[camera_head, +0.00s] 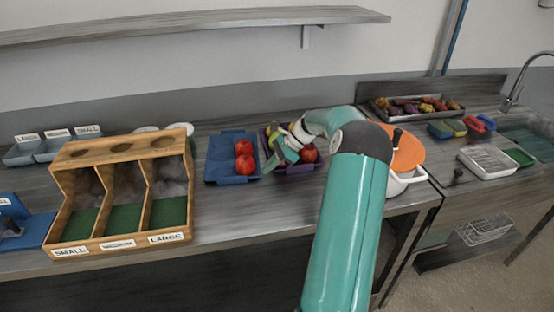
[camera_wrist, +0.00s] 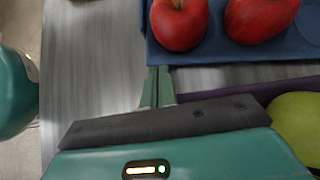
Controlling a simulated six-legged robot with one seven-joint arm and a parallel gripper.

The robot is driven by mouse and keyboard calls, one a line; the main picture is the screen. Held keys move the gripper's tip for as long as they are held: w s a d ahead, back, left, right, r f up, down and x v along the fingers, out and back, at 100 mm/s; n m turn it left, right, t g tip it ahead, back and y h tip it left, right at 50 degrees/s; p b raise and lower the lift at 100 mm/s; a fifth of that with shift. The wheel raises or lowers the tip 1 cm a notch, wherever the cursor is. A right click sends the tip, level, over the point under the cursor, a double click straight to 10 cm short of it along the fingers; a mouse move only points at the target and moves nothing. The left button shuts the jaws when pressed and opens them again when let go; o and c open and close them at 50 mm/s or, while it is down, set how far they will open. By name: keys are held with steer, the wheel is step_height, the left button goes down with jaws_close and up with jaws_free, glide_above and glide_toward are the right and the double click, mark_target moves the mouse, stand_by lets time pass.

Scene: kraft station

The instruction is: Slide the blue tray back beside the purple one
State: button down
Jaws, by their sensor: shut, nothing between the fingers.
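The blue tray (camera_head: 219,153) lies on the counter with two red apples (camera_head: 244,156) in it. It also shows at the top of the wrist view (camera_wrist: 200,54). The purple tray (camera_head: 292,171) lies just right of it, holding fruit and partly hidden by my arm. Its edge shows in the wrist view (camera_wrist: 240,88), with a strip of bare counter between the trays. My gripper (camera_head: 269,164) is shut and empty, down between the trays. In the wrist view its fingertips (camera_wrist: 158,76) are close against the blue tray's wall near a corner; contact cannot be told.
A wooden sorting box (camera_head: 122,197) stands left of the blue tray. A white pot with an orange lid (camera_head: 407,152) is right of my arm. A metal tray of produce (camera_head: 418,105) and a sink are farther right. Bare counter lies in front of the blue tray.

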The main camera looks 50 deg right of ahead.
steer(key=shift+w+f, duration=0.1)
steer(key=shift+f, duration=0.05)
steer(key=shift+w+a, duration=0.55)
steer(key=shift+a, duration=0.35)
steer(key=v, duration=1.4)
